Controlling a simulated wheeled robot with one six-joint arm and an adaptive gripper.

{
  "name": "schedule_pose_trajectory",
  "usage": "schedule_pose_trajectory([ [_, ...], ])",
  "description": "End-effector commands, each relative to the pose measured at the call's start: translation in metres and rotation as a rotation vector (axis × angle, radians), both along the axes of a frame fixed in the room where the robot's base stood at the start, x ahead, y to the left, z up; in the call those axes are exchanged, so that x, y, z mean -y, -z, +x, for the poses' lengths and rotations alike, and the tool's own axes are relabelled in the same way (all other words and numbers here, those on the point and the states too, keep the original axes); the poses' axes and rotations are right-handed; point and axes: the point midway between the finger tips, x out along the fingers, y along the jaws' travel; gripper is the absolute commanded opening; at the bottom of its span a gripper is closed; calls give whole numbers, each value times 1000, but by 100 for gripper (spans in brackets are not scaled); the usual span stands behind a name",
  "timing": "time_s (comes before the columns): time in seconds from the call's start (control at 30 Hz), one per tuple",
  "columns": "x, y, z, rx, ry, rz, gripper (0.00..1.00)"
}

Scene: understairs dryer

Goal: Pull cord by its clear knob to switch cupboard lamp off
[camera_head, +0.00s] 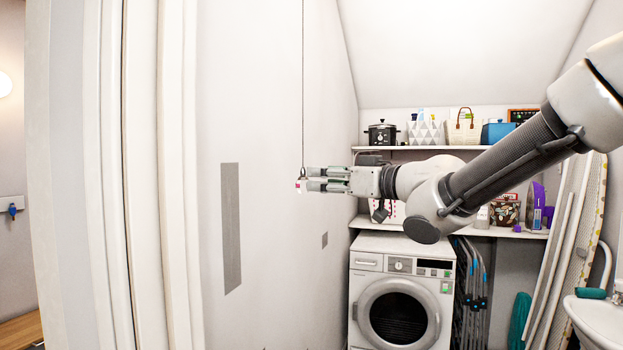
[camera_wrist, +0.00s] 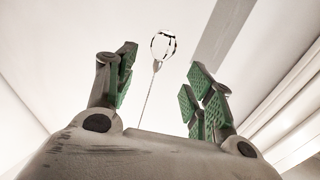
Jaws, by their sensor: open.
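The pull cord (camera_head: 303,90) hangs straight down from above in the head view, in front of the pale wall. Its small clear knob (camera_head: 301,184) is at the lower end, just left of my gripper's fingertips. My gripper (camera_head: 311,179) points left, open and empty, with its green-padded fingers apart. In the wrist view the clear knob (camera_wrist: 163,46) lies between the two finger lines, around or just beyond the tips of my gripper (camera_wrist: 161,62). The cord (camera_wrist: 147,103) runs down the picture from the knob. I cannot tell whether a finger touches the knob. The cupboard lamp is not identifiable.
A white dryer (camera_head: 402,292) stands below shelves at the back. The upper shelf (camera_head: 430,148) holds a cooker, baskets and a blue box. Open air surrounds the knob at the left.

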Motion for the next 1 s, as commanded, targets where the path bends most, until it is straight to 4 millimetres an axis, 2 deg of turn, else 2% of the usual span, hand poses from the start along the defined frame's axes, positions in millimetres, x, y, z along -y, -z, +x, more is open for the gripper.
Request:
schedule_pose_trajectory([
  [0.4,-46,1,43,-4,3,-2,53],
  [0.77,-53,1,50,-4,5,-2,53],
  [0.8,-53,1,50,-4,5,-2,51],
  [1.0,-53,1,50,-3,5,-2,15],
])
